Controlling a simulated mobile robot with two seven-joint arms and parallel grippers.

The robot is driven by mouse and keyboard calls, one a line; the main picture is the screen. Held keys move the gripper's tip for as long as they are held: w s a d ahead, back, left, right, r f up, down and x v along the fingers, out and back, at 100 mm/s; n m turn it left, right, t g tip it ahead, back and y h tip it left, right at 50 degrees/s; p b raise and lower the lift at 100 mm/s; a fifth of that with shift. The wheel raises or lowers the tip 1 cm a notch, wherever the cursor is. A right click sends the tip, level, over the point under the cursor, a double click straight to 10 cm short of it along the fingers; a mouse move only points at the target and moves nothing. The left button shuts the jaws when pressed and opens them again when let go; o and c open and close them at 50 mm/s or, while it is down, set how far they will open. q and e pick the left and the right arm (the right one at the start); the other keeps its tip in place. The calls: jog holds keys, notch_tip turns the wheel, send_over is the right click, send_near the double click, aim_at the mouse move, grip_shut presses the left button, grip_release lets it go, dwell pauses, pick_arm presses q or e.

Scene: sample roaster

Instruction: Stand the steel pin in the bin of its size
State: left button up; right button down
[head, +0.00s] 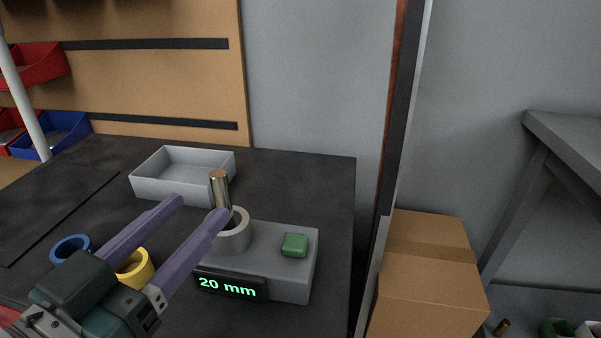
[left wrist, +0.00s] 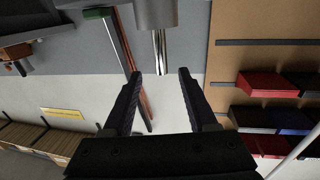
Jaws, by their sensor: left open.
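The steel pin (head: 219,187) stands upright in the grey round holder (head: 234,236) of a gauge that reads 20 mm. In the left wrist view the pin (left wrist: 160,50) appears upside down, just ahead of the space between the fingertips. My left gripper (head: 204,206) is open, its purple fingers reaching toward the pin from the front left; whether they touch it I cannot tell. A blue round bin (head: 71,248) and a yellow round bin (head: 135,268) stand on the dark table, partly hidden by my left gripper. My right gripper is out of view.
A light grey tray (head: 172,190) sits behind the pin. The gauge (head: 270,250) carries a green block (head: 294,244). Red (head: 35,65) and blue (head: 55,138) wall bins are at far left. A cardboard box (head: 430,270) stands right of the table. The back right tabletop is clear.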

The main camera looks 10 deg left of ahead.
aim_at(214, 190)
pick_arm(q)
jog(key=x, duration=0.3)
jog(key=shift+w, duration=0.45)
jog(key=b+x, duration=0.1)
jog(key=x, duration=0.4)
jog(key=shift+w+d, duration=0.1)
jog(key=shift+w, duration=0.15)
grip_shut()
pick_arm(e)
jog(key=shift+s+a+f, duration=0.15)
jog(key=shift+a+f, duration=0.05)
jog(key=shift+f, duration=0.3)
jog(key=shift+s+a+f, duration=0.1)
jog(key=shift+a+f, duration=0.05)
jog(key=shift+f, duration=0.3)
